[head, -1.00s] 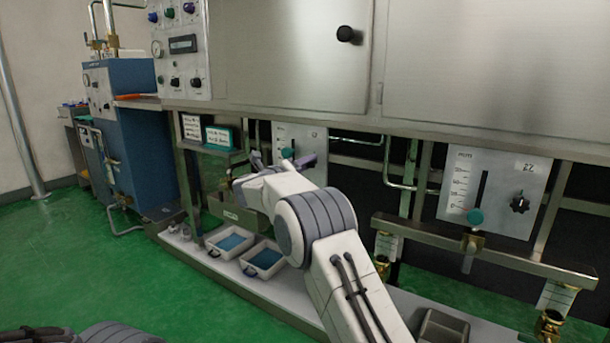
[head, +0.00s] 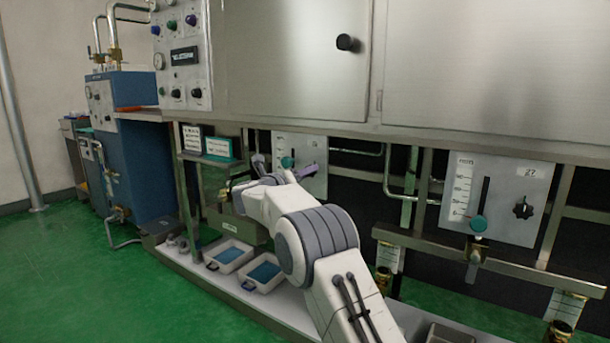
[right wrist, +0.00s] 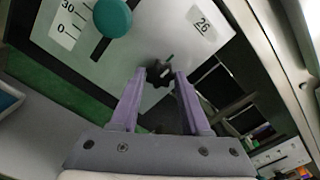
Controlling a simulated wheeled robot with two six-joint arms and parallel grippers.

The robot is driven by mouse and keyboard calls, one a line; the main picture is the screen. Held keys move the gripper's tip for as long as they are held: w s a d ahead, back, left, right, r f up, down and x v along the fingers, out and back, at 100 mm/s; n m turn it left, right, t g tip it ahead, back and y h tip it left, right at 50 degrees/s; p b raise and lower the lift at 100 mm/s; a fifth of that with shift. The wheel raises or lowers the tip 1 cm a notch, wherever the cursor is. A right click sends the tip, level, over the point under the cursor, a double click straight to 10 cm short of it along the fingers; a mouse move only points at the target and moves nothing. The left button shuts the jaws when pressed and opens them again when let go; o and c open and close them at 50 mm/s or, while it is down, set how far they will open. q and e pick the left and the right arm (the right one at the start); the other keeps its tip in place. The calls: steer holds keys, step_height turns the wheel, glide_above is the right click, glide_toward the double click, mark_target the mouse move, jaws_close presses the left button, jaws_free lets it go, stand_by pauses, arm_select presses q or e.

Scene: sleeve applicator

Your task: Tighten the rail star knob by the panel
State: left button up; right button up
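The black rail star knob (right wrist: 158,75) sits on the pale panel (right wrist: 215,65) marked 26, seen in the right wrist view. My right gripper (right wrist: 159,74) is open, with its two purple fingers pointing at the panel. The knob shows in the gap between the fingertips; I cannot tell how deep it lies between them, and no grip shows. In the head view my right gripper (head: 283,170) is in front of the left scale panel (head: 290,148), and the knob is hidden there. My left gripper is not in view.
A teal knob (right wrist: 113,18) on a slot is beside the star knob. A second panel (head: 500,190) with its own star knob (head: 523,208) is at the right. A steel rail (head: 470,255) and blue-lined trays (head: 263,273) lie below. Green floor is open at the left.

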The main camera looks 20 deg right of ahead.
steer(key=o, duration=0.4)
steer(key=shift+c, duration=0.2)
steer(key=p+v, duration=0.2)
steer(key=v, duration=0.8)
steer(key=shift+s, duration=0.2)
steer(key=shift+a, duration=0.15)
